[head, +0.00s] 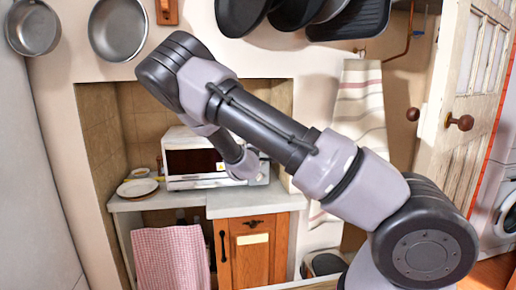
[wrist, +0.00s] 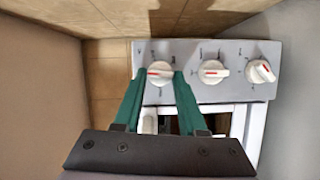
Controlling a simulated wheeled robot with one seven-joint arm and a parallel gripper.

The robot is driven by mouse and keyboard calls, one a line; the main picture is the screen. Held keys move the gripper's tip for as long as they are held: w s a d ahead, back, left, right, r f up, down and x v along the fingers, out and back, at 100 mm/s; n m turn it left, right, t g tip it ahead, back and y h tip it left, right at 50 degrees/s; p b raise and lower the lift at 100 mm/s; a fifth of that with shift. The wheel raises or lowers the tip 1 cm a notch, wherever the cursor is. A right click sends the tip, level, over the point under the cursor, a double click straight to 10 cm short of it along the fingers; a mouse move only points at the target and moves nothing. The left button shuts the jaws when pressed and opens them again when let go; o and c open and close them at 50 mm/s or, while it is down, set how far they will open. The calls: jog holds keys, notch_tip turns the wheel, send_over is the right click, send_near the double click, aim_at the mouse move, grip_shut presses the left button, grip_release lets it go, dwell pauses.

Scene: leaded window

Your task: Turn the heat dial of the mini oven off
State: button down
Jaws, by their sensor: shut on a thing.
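The white mini oven (head: 191,158) stands on the counter in the head view, its right side partly covered by my arm. In the wrist view its grey control panel (wrist: 226,51) carries three white dials with red marks: a left dial (wrist: 158,73), a middle dial (wrist: 212,71) and a right dial (wrist: 261,71). My gripper (wrist: 160,75) has its green fingers shut on the left dial, one on each side. The left dial's red mark lies roughly sideways. The panel lettering is too small to tell which dial sets heat. The fingers are hidden in the head view.
A plate (head: 137,188) lies on the counter (head: 232,202) left of the oven. Alcove walls (head: 93,120) close in the oven at the side and back. Pans (head: 118,28) hang above. A checked towel (head: 171,256) hangs below the counter.

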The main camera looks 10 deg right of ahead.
jog(key=shift+n, duration=0.5)
jog(key=shift+c, duration=2.3)
grip_release()
jog(key=v, duration=1)
jog(key=shift+s+a+f, duration=0.2)
jog(key=shift+s+f, duration=0.05)
jog(key=shift+s, duration=0.05)
jog(key=shift+d, duration=0.1)
